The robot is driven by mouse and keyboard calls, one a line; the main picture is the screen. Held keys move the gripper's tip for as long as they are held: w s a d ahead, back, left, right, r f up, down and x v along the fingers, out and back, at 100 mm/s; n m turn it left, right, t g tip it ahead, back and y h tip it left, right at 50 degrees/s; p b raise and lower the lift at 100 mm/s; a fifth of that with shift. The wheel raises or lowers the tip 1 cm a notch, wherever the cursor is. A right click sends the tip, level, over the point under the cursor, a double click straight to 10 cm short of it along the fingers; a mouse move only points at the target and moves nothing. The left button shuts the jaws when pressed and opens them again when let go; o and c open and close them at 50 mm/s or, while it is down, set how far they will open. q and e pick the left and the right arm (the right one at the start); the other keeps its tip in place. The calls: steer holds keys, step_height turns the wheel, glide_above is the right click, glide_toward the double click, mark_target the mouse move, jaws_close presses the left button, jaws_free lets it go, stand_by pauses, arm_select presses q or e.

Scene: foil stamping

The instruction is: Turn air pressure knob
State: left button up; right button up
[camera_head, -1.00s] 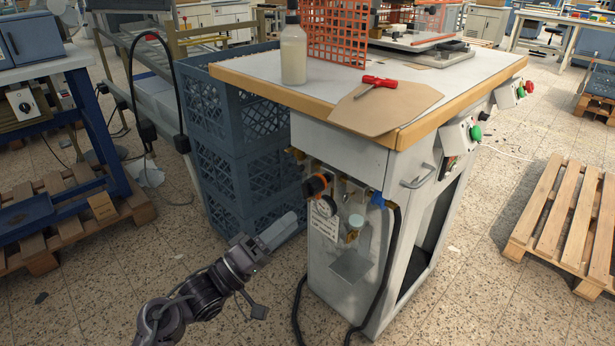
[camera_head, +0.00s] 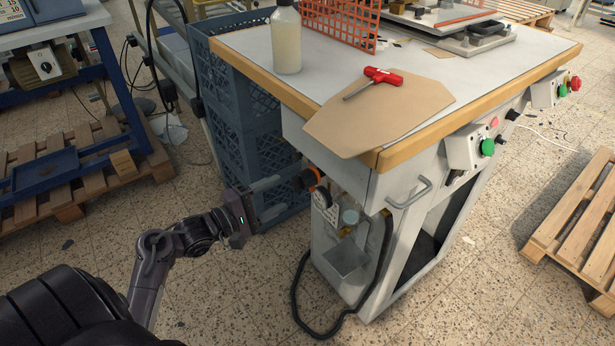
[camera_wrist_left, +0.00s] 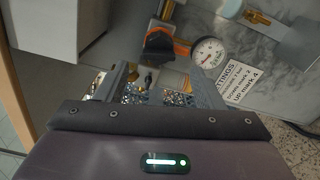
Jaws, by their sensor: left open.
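The air pressure knob (camera_head: 307,179) is black with an orange ring, on the end panel of the grey workbench, under the tabletop corner. It also shows in the left wrist view (camera_wrist_left: 160,43), just beyond the fingers, beside a round white pressure gauge (camera_wrist_left: 208,53). My left gripper (camera_head: 285,194) is open, with its fingers pointing at the panel just left of the knob. In the wrist view the fingers stand apart with no knob between them. Whether a finger touches the knob I cannot tell. My right gripper is not in view.
Blue crates (camera_head: 252,140) stand left of the bench, close behind my left gripper. A black hose (camera_head: 297,290) loops to the floor. The tabletop (camera_head: 260,72) overhangs the knob. A wooden pallet (camera_head: 580,225) lies at right.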

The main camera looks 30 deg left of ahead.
mark_target(296, 189)
arm_select(q)
steer(key=b+x, duration=0.1)
steer(key=x, duration=0.5)
steer(key=shift+w+d, duration=0.15)
steer(key=shift+w, duration=0.15)
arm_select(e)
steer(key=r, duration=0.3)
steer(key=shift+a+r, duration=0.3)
arm_select(q)
steer(key=shift+c, duration=0.4)
steer(key=shift+r, duration=0.1)
steer(key=c, duration=0.9)
